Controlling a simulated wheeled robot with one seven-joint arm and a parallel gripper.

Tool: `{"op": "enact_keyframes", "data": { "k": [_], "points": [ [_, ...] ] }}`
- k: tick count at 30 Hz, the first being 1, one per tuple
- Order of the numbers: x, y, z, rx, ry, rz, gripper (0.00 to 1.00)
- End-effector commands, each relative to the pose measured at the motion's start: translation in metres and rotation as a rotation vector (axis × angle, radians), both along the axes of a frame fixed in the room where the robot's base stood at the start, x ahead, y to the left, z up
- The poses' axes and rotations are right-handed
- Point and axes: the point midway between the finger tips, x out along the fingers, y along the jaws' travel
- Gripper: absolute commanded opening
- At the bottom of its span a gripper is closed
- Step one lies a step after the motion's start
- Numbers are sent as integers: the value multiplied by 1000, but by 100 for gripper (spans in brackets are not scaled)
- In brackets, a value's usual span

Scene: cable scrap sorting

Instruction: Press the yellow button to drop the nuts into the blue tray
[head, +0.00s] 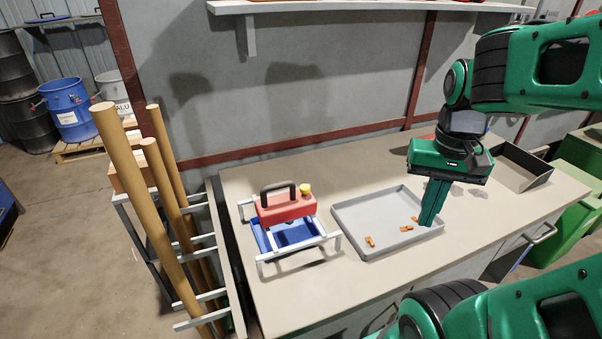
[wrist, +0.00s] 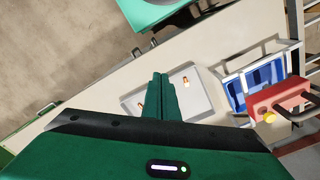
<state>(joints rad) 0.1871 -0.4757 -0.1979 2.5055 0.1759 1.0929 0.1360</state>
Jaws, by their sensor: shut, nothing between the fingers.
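The yellow button (head: 305,188) sits on the top right end of a red box (head: 287,209) with a black handle. The red box stands on a pale metal frame (head: 330,238) over the blue tray (head: 262,236). In the wrist view the yellow button (wrist: 269,117), red box (wrist: 272,98) and blue tray (wrist: 236,97) are at the right. My gripper (head: 429,223) is shut and empty, pointing down over the right side of a grey tray, well to the right of the button. It also shows in the wrist view (wrist: 158,76).
The grey tray (head: 348,216) holds several small orange-copper pieces (head: 370,241). A dark open box (head: 524,165) is at the bench's back right. Tall brown tubes (head: 150,190) stand in a rack left of the bench. The bench between red box and grey tray is clear.

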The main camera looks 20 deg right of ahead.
Motion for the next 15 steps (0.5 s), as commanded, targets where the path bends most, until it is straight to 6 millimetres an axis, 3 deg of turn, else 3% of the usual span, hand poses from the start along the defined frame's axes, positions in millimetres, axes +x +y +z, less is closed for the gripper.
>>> {"op": "enact_keyframes", "data": {
  "k": [8, 15],
  "points": [
    [103, 41, 61, -13, 16, -347, 0],
    [179, 109, 104, -25, 31, -659, 0]
  ]
}}
